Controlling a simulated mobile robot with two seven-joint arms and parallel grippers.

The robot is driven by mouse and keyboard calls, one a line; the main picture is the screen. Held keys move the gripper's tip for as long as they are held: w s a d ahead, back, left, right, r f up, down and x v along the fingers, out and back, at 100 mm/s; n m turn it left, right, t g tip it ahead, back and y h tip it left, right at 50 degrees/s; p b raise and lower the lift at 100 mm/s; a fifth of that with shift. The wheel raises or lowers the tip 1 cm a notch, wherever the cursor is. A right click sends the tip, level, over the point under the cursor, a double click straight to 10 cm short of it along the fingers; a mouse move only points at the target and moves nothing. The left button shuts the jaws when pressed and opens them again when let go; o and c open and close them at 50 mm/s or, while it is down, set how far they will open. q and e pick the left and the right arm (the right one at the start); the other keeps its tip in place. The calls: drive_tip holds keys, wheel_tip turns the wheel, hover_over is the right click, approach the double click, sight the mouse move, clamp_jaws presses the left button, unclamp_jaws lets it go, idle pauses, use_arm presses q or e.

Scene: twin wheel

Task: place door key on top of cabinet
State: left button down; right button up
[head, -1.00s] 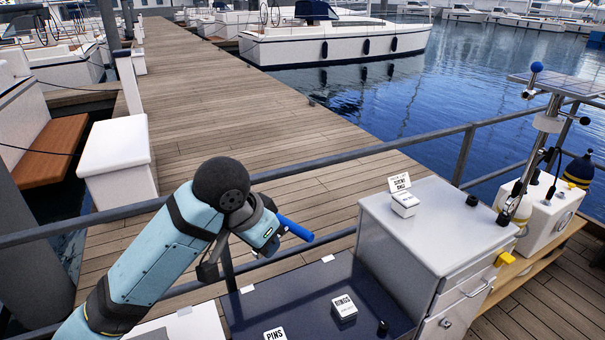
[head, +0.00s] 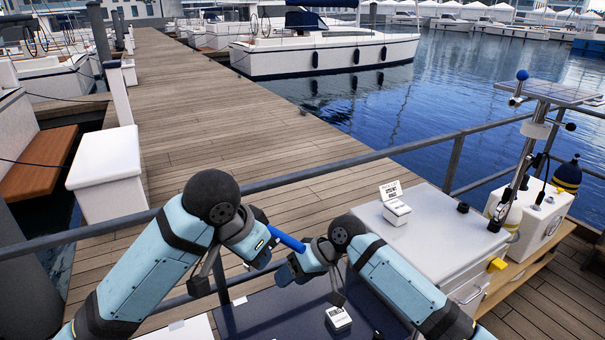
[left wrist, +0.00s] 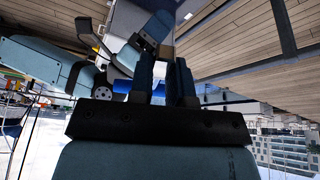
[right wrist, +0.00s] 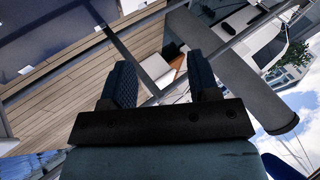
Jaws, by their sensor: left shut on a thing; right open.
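My left gripper (head: 266,246) is shut on a blue cylinder (head: 289,242), held above the dark blue table. The cylinder also shows by the fingers in the left wrist view (left wrist: 122,86). No metal key is distinguishable, so I cannot tell whether it is part of the door key. My right gripper (head: 288,268) is just below and right of the cylinder. Its fingers stand apart with nothing held between them in the right wrist view (right wrist: 160,88). The white cabinet (head: 445,235) with drawers stands to the right, its top partly hidden by my right arm.
A small white labelled box (head: 397,210) and a dark knob (head: 463,207) are on the cabinet top. Another labelled box (head: 338,319) sits on the dark blue table (head: 270,312). A metal railing (head: 300,174) runs behind. A white instrument case (head: 540,220) stands at right.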

sight(284, 233)
wheel_tip(284, 233, up, 24)
drive_tip(key=w+d+n+g+h, duration=0.2)
drive_tip(key=n+g+h, duration=0.1)
drive_tip(key=g+h, duration=0.2)
drive_tip(key=x, duration=1.1)
drive_tip(key=shift+w+a+f, duration=0.1)
drive_tip(key=shift+a+f, duration=0.15)
drive_tip(key=shift+f, duration=0.05)
use_arm(q)
drive_tip(key=shift+r, duration=0.1)
use_arm(e)
drive_tip(key=c, duration=0.7)
use_arm(q)
drive_tip(key=c, duration=1.2)
unclamp_jaws()
use_arm(e)
clamp_jaws()
use_arm(q)
drive_tip(key=shift+o, duration=1)
